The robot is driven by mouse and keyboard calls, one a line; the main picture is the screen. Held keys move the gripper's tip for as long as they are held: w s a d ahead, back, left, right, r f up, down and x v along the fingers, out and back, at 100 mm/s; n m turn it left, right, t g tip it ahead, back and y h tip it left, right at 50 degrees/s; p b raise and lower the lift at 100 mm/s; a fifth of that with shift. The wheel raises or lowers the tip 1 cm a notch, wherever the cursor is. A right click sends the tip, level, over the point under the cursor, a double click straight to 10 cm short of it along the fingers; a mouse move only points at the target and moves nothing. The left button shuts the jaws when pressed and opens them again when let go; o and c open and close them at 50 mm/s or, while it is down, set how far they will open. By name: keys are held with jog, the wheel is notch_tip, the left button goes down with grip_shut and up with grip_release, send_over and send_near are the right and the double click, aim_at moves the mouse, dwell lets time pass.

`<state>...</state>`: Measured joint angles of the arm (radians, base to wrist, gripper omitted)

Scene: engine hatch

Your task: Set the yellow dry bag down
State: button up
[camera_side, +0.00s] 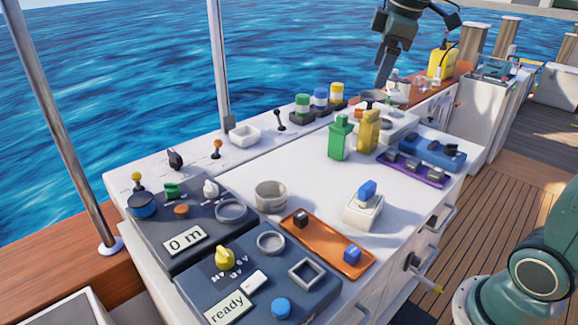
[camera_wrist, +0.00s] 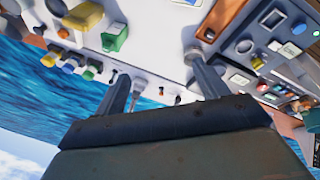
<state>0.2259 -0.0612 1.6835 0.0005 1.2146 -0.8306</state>
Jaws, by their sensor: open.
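The yellow dry bag (camera_side: 368,131) stands upright on the white counter, just right of a similar green bag (camera_side: 340,139). In the wrist view the yellow bag (camera_wrist: 84,16) is at the top left, partly cut by blurred things around it, with the green bag (camera_wrist: 115,37) beside it. My gripper (camera_side: 385,80) is above the far part of the counter, behind and above the bags and apart from them. In the wrist view my gripper (camera_wrist: 162,82) has its two fingers spread wide with nothing between them.
An orange tray (camera_side: 327,231), a white box with a blue top (camera_side: 362,209) and a grey cup (camera_side: 270,196) are nearer. A purple tray (camera_side: 413,170) and blue tray (camera_side: 432,148) lie right of the bags. Another yellow container (camera_side: 441,63) stands far back. The counter's middle is clear.

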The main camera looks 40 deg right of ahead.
jog(key=s+a+f+m+t, duration=0.1)
jog(key=s+a+f+m, duration=0.2)
jog(key=s, duration=0.6)
jog(key=s+a+f+m+t, duration=0.1)
jog(key=s+a+f+m, duration=0.3)
jog(key=s+f, duration=0.3)
jog(key=shift+s+a+f+y, duration=0.35)
jog(key=shift+s+a, duration=0.4)
jog(key=shift+s, duration=0.9)
jog(key=shift+r, duration=0.1)
